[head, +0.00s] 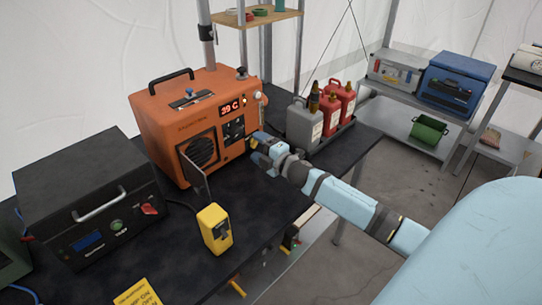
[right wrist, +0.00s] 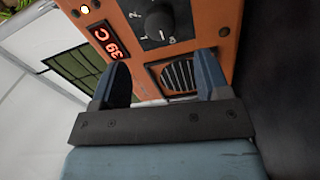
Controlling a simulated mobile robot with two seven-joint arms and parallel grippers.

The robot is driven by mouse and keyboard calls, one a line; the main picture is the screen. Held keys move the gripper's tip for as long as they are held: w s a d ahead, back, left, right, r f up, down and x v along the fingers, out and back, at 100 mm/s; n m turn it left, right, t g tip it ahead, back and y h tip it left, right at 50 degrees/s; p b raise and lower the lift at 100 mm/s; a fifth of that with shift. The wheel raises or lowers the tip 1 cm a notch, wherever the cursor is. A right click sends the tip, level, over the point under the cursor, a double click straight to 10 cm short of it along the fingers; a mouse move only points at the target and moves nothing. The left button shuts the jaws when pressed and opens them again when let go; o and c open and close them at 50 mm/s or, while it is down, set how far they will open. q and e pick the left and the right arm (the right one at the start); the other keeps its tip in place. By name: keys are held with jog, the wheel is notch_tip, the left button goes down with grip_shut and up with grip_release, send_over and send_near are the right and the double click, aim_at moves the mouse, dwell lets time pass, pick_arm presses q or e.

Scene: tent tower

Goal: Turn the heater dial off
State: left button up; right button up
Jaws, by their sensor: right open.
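The orange heater (head: 163,125) stands on the dark table, with a lit red display reading 39 C (head: 232,107). Its dark dial (right wrist: 159,24) sits on a black plate with white markings beside the display in the right wrist view. In the head view the dial plate (head: 233,130) is small, and the dial's setting cannot be told. My right gripper (head: 257,146) is just in front of the heater's front face, to the right of the dial plate. In the right wrist view its two fingers (right wrist: 162,80) are apart and empty, with the dial beyond their tips. My left gripper is not in view.
A black box with a handle (head: 80,185) stands left of the heater. A yellow device (head: 214,228) stands on the table in front. Grey (head: 303,125) and red jugs (head: 333,115) stand in a tray right of my gripper. A vent grille (right wrist: 178,73) is near the dial.

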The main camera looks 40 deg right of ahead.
jog(key=s, duration=0.5)
jog(key=shift+s+d, duration=0.25)
jog(key=shift+s, duration=0.05)
jog(key=shift+f, duration=0.1)
